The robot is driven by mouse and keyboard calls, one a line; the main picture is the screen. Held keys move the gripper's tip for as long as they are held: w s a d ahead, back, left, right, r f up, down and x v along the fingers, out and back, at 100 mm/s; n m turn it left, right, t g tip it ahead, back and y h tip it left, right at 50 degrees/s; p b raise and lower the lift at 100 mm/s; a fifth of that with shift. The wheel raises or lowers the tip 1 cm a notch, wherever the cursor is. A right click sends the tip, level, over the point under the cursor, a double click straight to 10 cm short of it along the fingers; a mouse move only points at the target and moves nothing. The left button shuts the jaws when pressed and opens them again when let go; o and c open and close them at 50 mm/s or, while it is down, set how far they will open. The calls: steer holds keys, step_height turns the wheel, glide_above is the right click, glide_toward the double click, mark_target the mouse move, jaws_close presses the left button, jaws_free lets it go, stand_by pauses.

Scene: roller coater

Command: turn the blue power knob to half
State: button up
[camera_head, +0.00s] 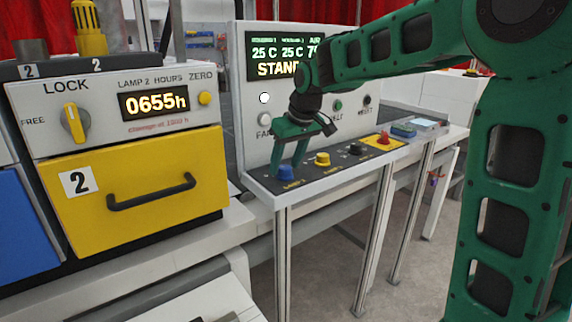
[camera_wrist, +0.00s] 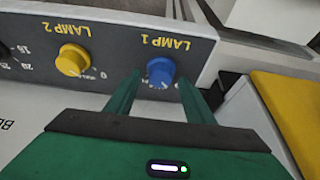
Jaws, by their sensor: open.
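The blue power knob (camera_head: 286,172) is at the left end of the dark sloped control strip (camera_head: 318,178) in the head view. In the wrist view the blue knob (camera_wrist: 160,72) sits below the upside-down label LAMP 1. My gripper (camera_head: 287,166) is over the knob, pointing down. In the wrist view my gripper (camera_wrist: 160,76) has its two green fingers apart, one on each side of the blue knob, with gaps visible. The knob's pointer direction is too small to tell for sure.
A yellow knob (camera_head: 322,159) labelled LAMP 2 is beside the blue one, then a black knob (camera_head: 355,149) and a red button (camera_head: 384,138) on yellow. A display panel (camera_head: 277,60) stands behind. A yellow drawer (camera_head: 135,190) is at left.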

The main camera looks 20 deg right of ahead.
steer(key=shift+f, duration=0.2)
steer(key=shift+c, duration=0.4)
steer(key=shift+d, duration=0.1)
steer(key=c, duration=1)
steer(key=shift+m, duration=0.4)
steer(key=m+h, duration=0.1)
steer(key=m, duration=0.1)
steer(key=shift+m, duration=0.4)
steer(key=m, duration=0.1)
steer(key=m+h, duration=0.1)
steer(key=m, duration=0.1)
steer(key=m+h, duration=0.1)
steer(key=m, duration=0.1)
steer(key=shift+w+a+r, duration=0.1)
steer(key=shift+a, duration=0.25)
